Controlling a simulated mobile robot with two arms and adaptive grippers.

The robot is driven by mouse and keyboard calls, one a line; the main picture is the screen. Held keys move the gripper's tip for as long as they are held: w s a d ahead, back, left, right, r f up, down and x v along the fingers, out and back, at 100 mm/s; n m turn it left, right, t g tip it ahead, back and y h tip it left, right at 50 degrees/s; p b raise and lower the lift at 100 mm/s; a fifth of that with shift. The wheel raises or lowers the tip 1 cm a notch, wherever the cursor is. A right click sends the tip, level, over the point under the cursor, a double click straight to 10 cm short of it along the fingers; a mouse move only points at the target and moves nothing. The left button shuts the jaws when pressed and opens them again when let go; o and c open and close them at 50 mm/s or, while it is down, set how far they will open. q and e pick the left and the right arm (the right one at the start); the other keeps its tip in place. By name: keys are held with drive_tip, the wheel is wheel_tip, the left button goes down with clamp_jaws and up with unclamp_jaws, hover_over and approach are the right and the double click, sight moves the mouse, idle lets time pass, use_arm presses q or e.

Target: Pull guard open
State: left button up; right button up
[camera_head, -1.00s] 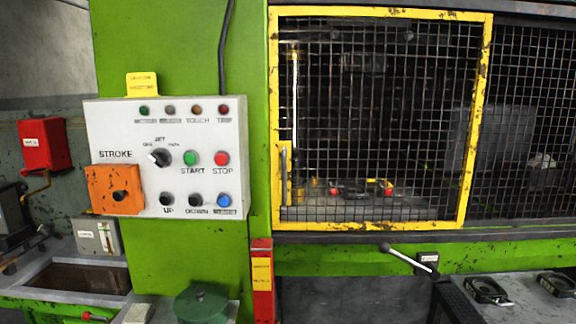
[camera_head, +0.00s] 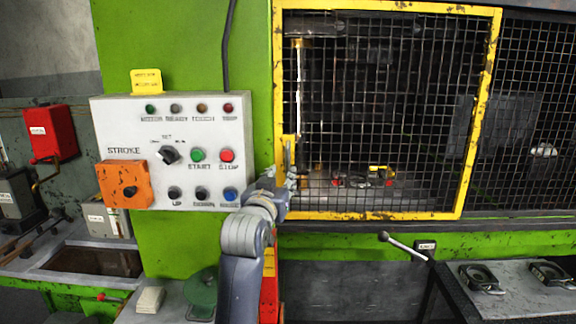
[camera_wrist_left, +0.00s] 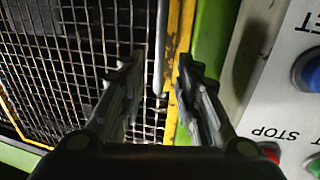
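The guard is a yellow-framed black mesh panel (camera_head: 388,216) on the front of the green press, and it covers the opening. Its grey upright bar handle (camera_head: 288,158) is on the yellow plate at the frame's left side. In the left wrist view the handle (camera_wrist_left: 160,50) shows between the two fingers. My left gripper (camera_head: 284,180) is at the handle's lower part in the head view, partly hidden by its own wrist. In the left wrist view the gripper (camera_wrist_left: 158,68) is open, with a gap on both sides of the handle. My right gripper is in neither view.
The white control panel (camera_head: 130,120) with buttons, a knob and an orange box (camera_head: 123,185) is just left of the guard. A ball-ended lever (camera_head: 404,246) sticks out below the guard. A second mesh panel (camera_head: 535,110) stands at the right.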

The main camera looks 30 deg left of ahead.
sight(287, 169)
use_arm(q)
drive_tip(key=p+x, duration=0.1)
drive_tip(key=x, duration=0.5)
drive_tip(key=shift+w+r+p, duration=0.1)
drive_tip(key=shift+p, duration=0.3)
drive_tip(key=shift+w+a, duration=0.25)
drive_tip(key=shift+w, duration=0.35)
clamp_jaws()
